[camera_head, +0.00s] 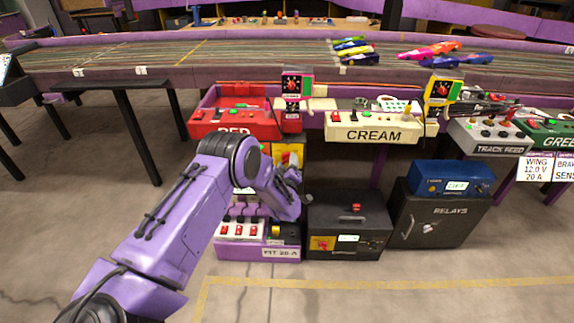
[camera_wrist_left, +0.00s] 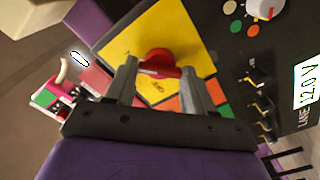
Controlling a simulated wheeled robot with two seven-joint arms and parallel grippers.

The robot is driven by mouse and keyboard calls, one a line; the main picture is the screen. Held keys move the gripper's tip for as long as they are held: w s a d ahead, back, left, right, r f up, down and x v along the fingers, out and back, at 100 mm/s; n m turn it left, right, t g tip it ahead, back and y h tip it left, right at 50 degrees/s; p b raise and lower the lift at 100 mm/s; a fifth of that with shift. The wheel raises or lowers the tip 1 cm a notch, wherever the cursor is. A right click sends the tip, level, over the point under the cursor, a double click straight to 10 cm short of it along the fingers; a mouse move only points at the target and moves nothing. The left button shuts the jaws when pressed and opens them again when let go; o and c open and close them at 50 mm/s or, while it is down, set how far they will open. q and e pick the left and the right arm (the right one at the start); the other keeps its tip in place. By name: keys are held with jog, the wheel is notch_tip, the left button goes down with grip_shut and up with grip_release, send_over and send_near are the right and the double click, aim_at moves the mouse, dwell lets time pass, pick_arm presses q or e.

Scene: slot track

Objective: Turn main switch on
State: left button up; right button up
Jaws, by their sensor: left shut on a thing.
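The main switch is a red rotary knob (camera_wrist_left: 157,60) on a yellow square plate (camera_wrist_left: 125,48), fixed to a black panel (camera_wrist_left: 285,60). In the left wrist view my left gripper (camera_wrist_left: 160,80) has a finger on each side of the red handle and is shut on it. The handle bar lies across between the fingers. In the head view part of the yellow plate (camera_head: 287,150) shows behind my left arm, and the wrist hides the knob. The left gripper (camera_head: 294,178) is partly hidden there. My right gripper is not in view.
A purple pit box (camera_head: 262,252) with red switches sits below my arm. A black case (camera_head: 348,225) and a relays box (camera_head: 432,222) stand to the right. The red lane box (camera_head: 232,122) and cream lane box (camera_head: 372,127) sit above, along the track (camera_head: 240,52).

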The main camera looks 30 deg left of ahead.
pick_arm(q)
jog(key=shift+f, duration=0.15)
jog(key=o, duration=1)
jog(key=shift+o, duration=0.2)
jog(key=shift+s+d, duration=0.1)
jog(key=shift+s, duration=0.05)
jog(key=p+v, duration=0.1)
jog(key=v, duration=0.9)
jog(key=shift+s, duration=0.15)
